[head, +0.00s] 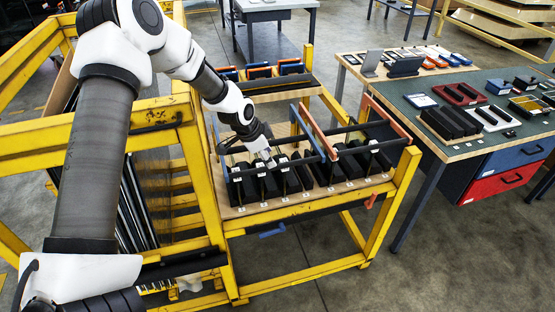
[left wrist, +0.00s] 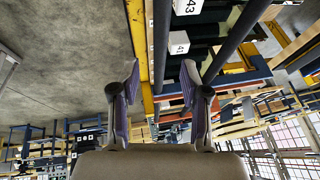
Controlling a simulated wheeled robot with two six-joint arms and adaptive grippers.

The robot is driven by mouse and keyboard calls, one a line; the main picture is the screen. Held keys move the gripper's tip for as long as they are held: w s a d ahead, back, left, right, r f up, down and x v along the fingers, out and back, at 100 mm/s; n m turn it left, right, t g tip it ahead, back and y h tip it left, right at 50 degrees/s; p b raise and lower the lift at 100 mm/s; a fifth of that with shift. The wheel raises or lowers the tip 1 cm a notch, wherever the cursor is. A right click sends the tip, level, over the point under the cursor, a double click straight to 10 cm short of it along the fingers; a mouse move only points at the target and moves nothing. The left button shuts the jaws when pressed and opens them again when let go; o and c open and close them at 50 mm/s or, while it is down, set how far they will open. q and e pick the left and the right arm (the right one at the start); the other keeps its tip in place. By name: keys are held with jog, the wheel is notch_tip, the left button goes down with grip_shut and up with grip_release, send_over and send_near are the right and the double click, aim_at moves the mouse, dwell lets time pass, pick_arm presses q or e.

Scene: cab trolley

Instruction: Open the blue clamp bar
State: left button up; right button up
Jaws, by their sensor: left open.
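Dark rods and white number tags (left wrist: 179,42) show beyond the fingers. My right gripper is not in view.
The yellow trolley frame (head: 378,225) surrounds a wooden shelf (head: 300,208) with several black blocks and upright pins close to my left gripper. A workbench (head: 455,150) with trays stands at the right. The grey floor in front is clear.

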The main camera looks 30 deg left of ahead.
pick_arm(q)
jog(key=b+x, duration=0.2)
jog(key=x, duration=0.4)
jog(key=shift+a+b, duration=0.15)
jog(key=shift+b, duration=0.15)
jog(key=shift+s+r, duration=0.1)
jog(key=shift+r, duration=0.1)
jog(key=shift+c, duration=0.4)
grip_shut()
